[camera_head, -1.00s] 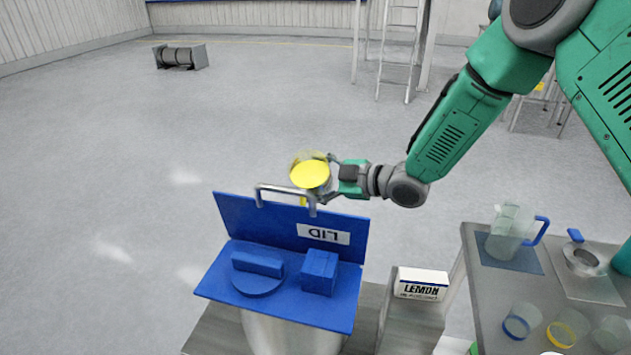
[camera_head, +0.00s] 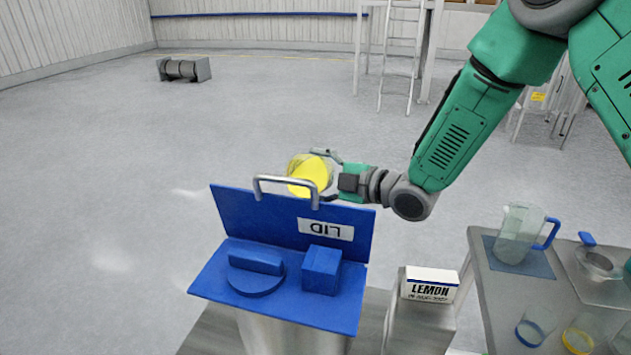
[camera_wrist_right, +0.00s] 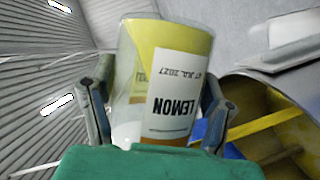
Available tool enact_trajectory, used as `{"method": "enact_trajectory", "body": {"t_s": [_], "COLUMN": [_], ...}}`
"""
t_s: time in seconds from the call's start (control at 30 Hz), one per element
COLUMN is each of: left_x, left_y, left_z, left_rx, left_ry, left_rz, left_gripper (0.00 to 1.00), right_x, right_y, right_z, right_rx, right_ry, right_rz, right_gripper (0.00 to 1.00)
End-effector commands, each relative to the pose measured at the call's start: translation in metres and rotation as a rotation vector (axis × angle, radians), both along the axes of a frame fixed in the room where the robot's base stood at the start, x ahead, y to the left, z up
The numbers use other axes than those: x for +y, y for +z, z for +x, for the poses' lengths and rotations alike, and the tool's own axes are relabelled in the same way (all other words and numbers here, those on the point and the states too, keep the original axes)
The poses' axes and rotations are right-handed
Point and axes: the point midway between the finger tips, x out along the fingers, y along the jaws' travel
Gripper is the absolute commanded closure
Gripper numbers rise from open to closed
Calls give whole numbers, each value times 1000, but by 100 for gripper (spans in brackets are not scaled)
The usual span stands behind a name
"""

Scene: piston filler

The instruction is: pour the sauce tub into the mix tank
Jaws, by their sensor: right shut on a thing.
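My right gripper (camera_head: 326,172) is shut on a clear tub (camera_head: 297,164) of yellow sauce, behind the raised blue lid. In the right wrist view the tub (camera_wrist_right: 133,62) sits between the two fingers (camera_wrist_right: 160,110), its LEMON label upside down. The tub looks tilted; I cannot tell whether sauce is leaving it. The mix tank's metal body (camera_head: 280,335) shows below the blue top. A round opening with yellow bars inside, seemingly the tank's (camera_wrist_right: 262,95), shows at the right of the wrist view. The lid (camera_head: 237,212) stands up, marked LID. My left gripper is out of view.
A LEMON box (camera_head: 430,284) sits on a stand right of the tank. A side table (camera_head: 484,285) holds a clear jug (camera_head: 516,235) with a blue handle and several cups. The lid's metal handle (camera_head: 285,180) rises close in front of the tub.

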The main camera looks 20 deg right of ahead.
Motion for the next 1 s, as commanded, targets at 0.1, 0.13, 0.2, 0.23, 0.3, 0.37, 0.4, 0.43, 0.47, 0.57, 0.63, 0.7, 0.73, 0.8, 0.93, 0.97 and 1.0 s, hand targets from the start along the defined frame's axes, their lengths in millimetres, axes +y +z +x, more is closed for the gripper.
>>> {"method": "enact_trajectory", "body": {"t_s": [0.1, 0.13, 0.2, 0.23, 0.3, 0.37, 0.4, 0.43, 0.47, 0.57, 0.63, 0.7, 0.73, 0.8, 0.93, 0.97, 1.0], "left_x": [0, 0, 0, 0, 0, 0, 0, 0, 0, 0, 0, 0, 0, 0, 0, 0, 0], "left_y": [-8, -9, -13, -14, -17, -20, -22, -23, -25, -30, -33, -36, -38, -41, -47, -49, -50], "left_z": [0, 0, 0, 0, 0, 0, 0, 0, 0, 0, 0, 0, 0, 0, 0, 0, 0], "left_rx": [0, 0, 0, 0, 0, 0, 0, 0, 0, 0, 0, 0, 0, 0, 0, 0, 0], "left_ry": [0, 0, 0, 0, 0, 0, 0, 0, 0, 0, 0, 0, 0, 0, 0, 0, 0], "left_rz": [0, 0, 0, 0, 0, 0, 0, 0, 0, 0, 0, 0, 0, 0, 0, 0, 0], "left_gripper": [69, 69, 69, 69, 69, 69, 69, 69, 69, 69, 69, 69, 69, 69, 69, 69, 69], "right_x": [0, 0, 0, 1, 1, 1, 1, 1, 1, 1, 1, 1, 1, 2, 2, 2, 2], "right_y": [0, 0, 0, 0, 0, 0, 0, 0, 0, 0, 0, 0, 1, 1, 0, 0, 0], "right_z": [0, 0, 0, 0, -1, -1, -1, -1, -1, -1, -1, -1, -1, -2, -2, -2, -3], "right_rx": [-28, -34, -48, -54, -67, -80, -88, -94, -99, -120, -134, -147, -152, -166, -190, -196, -202], "right_ry": [1, 0, 0, -1, 1, 1, 1, 1, 1, 0, -1, 0, 0, 0, 1, 0, 0], "right_rz": [-16, -19, -31, -34, -42, -51, -58, -61, -65, -79, -88, -96, -101, -111, -126, -129, -134], "right_gripper": [81, 81, 81, 81, 81, 82, 82, 82, 82, 82, 82, 82, 82, 82, 82, 82, 82]}}
